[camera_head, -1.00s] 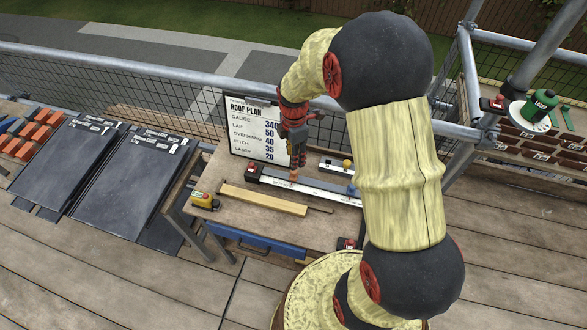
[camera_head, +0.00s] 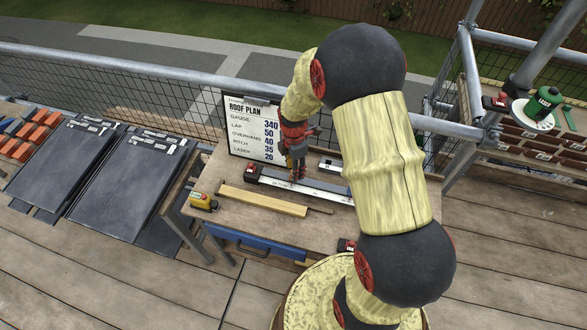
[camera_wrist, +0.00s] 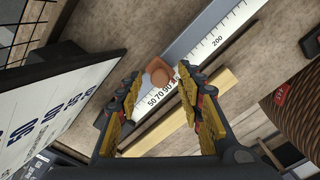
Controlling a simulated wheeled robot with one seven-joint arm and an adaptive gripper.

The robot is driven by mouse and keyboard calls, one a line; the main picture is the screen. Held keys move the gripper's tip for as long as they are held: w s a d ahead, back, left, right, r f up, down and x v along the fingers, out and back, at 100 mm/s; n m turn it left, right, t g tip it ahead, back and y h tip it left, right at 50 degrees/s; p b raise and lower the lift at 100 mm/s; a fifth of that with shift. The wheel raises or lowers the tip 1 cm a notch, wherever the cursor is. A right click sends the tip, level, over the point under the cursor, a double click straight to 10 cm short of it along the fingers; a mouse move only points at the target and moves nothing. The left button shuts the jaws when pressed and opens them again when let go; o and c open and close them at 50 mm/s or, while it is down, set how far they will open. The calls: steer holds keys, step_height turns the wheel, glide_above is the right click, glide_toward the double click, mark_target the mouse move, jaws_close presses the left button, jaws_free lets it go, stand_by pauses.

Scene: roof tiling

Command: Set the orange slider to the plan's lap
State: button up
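The orange slider (camera_wrist: 158,73) sits on the white-scaled rule (camera_wrist: 205,45) in the wrist view, close to the printed marks 50, 70 and 90. Its exact reading cannot be told. My gripper (camera_wrist: 160,76) is open, with one fingertip on each side of the slider and small gaps showing. In the head view my gripper (camera_head: 298,178) is low over the rule (camera_head: 320,192) and hides most of the slider. The plan board (camera_head: 250,128) stands behind the rule and reads GAUGE 340, LAP 50, OVERHANG 40.
A wooden batten (camera_head: 262,201) lies in front of the rule on the bench. A yellow device (camera_head: 203,201) is at the bench's left end. Dark slates (camera_head: 125,185) lie further left. A metal rail (camera_head: 180,75) runs behind.

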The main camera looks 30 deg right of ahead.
steer(key=shift+c, duration=0.7)
steer(key=c, duration=0.7)
jaws_close()
